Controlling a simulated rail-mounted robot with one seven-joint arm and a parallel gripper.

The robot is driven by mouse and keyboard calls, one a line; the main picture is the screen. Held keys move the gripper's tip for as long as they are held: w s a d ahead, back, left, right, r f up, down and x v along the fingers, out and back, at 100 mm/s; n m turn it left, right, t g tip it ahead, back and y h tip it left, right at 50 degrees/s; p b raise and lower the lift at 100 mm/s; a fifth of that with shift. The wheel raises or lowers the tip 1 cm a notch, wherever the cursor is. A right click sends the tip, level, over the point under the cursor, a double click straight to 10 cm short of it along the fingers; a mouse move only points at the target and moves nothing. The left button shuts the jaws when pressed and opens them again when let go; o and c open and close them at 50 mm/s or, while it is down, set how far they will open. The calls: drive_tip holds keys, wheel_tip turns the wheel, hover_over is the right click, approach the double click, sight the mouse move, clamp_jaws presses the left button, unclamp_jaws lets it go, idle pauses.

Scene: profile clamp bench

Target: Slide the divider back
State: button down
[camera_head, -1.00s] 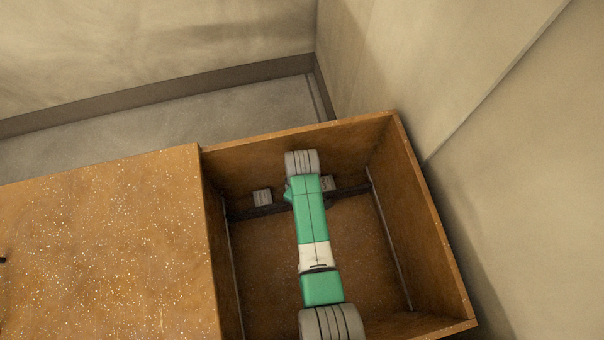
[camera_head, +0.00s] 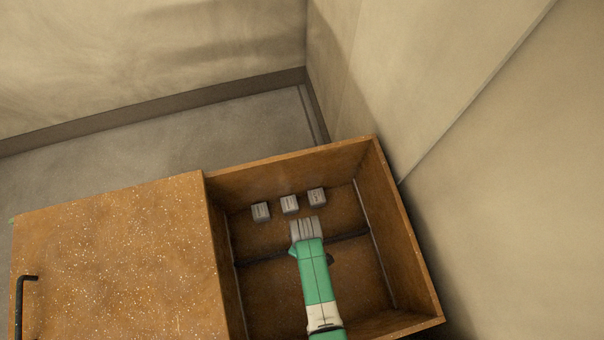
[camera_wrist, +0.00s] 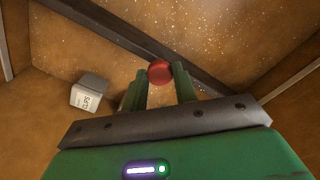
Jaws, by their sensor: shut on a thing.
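The divider (camera_head: 262,256) is a dark bar lying across the inside of the open wooden box (camera_head: 290,160), between two side rails. In the wrist view the divider (camera_wrist: 110,30) runs diagonally, with a round red knob (camera_wrist: 160,70) on it. My gripper (camera_wrist: 160,76) has its two green fingers closed on either side of the knob. In the head view my green arm covers the divider's middle, and the knob and fingertips are hidden.
Three small grey blocks, left (camera_head: 261,211), middle (camera_head: 290,204) and right (camera_head: 317,196), stand behind the divider. One labelled block (camera_wrist: 90,92) shows in the wrist view. A speckled wooden top (camera_head: 120,260) with a black handle (camera_head: 20,300) adjoins the box's left. Walls stand close behind and right.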

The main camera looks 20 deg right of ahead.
drive_tip(key=s+a+p, duration=0.1)
drive_tip(key=s+p, duration=0.2)
drive_tip(key=s, duration=0.4)
drive_tip(key=shift+s, duration=0.1)
drive_tip(key=c, duration=1.1)
unclamp_jaws()
drive_tip(key=shift+a, duration=0.1)
drive_tip(key=shift+r, duration=0.1)
wheel_tip(320, 180, up, 8)
drive_tip(key=p, duration=0.3)
drive_tip(key=shift+f+p, duration=0.2)
drive_tip(key=shift+p, duration=0.2)
